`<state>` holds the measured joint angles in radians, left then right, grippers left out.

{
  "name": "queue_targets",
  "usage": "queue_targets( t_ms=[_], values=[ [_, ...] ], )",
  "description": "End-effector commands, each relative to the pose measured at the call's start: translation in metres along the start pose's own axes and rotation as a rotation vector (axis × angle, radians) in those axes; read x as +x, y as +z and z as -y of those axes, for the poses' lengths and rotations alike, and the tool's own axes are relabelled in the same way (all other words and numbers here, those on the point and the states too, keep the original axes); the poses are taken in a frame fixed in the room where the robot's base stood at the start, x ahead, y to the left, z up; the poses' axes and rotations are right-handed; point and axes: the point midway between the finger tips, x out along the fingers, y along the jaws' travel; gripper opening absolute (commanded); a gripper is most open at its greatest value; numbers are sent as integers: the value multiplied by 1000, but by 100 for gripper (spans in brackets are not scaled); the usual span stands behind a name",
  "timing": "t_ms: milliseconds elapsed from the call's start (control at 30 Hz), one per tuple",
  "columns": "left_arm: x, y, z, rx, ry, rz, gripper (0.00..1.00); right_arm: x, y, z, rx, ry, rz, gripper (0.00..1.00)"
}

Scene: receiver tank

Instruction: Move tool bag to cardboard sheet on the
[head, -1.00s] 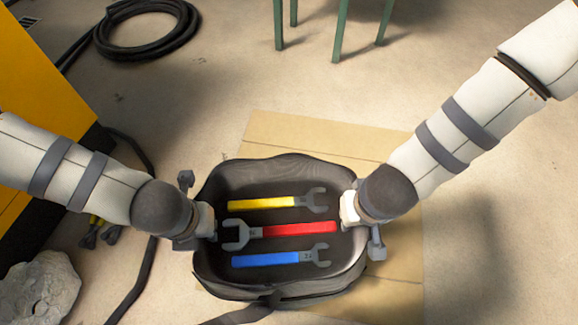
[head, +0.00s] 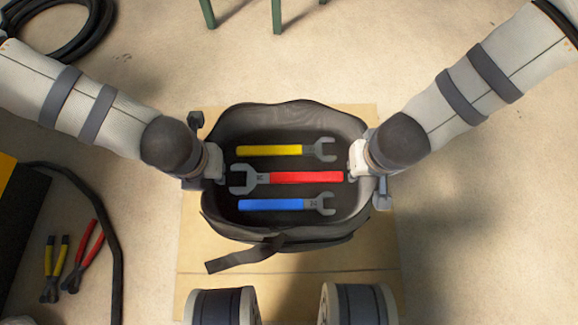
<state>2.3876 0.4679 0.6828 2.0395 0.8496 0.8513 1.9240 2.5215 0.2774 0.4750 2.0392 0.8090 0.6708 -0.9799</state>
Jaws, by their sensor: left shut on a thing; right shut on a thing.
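The tool bag (head: 285,230) is black and open-topped, in the middle of the head view. Inside it lie a yellow wrench (head: 270,150), a red wrench (head: 300,177) and a blue wrench (head: 272,204). The tan cardboard sheet (head: 340,258) lies on the floor beneath the bag in the picture; I cannot tell whether the bag touches it. My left gripper (head: 212,165) is shut on the bag's left rim. My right gripper (head: 362,162) is shut on its right rim. The fingertips are partly hidden by the rim and wrists.
A black hose coil (head: 65,30) lies at the upper left. Pliers with red handles (head: 88,250) and pliers with yellow handles (head: 52,268) lie at the lower left beside a black cable (head: 112,240). Green legs (head: 277,14) stand at the top. The floor at right is clear.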

Motion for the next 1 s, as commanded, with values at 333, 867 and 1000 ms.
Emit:
queue_targets(
  t_ms=[333,867,1000],
  values=[
    [10,-1,-4,-3,10,-4,0,9,1,-4,3,10,4,0],
    [51,-7,-4,-3,11,-21,0,51,7,-4,3,10,21,0],
    [51,-7,-4,-3,11,-22,31,51,7,-4,3,9,22,31]
  ],
)
